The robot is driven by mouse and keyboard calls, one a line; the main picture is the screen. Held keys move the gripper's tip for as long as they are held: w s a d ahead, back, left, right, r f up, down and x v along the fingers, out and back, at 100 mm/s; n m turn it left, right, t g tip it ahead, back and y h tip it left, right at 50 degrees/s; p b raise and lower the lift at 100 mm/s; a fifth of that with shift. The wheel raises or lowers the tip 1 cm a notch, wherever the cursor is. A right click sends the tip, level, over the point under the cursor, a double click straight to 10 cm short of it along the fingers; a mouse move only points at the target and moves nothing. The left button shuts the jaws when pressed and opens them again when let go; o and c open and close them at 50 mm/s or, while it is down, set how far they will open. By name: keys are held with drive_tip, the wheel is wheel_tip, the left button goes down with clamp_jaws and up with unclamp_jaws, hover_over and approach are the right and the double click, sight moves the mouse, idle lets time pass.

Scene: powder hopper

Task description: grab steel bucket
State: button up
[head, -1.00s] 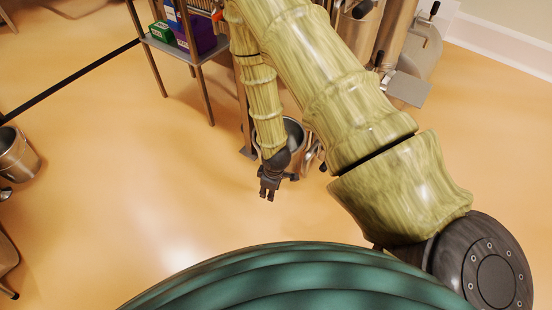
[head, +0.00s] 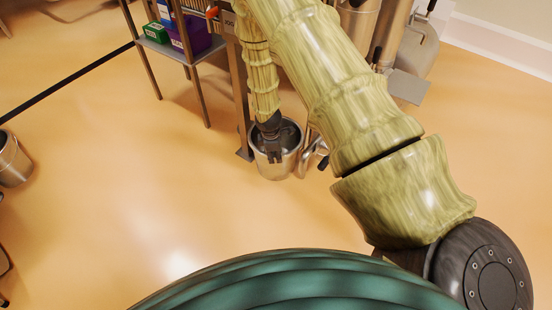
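A steel bucket (head: 276,171) stands upright on the floor below the hopper frame, near the middle of the view. My gripper (head: 274,157) points down at the bucket's mouth and overlaps its opening and near side. Its two dark fingers look parted, with a small gap between them. I cannot tell whether they are inside the bucket, over its rim or touching it. My arm hides part of the bucket's back.
A second steel bucket (head: 12,161) is at the left edge. A shelf (head: 178,47) with green, blue and purple boxes stands at upper left. A frame leg (head: 240,110) is close left of the near bucket, and metal handles (head: 314,152) are close right. The floor (head: 130,200) at left is clear.

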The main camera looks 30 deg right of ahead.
sight(277, 164)
drive_tip(key=shift+w+d+f+b, duration=0.1)
drive_tip(key=shift+d+f+b, duration=0.1)
drive_tip(key=shift+f+b, duration=0.5)
drive_tip(key=shift+w+d+f+b, duration=0.1)
drive_tip(key=shift+d+f+b, duration=0.2)
drive_tip(key=shift+f, duration=0.75)
drive_tip(key=shift+w+d+f+b, duration=0.1)
drive_tip(key=shift+f+b, duration=0.45)
drive_tip(key=shift+f, duration=0.3)
clamp_jaws()
drive_tip(key=shift+r, duration=0.1)
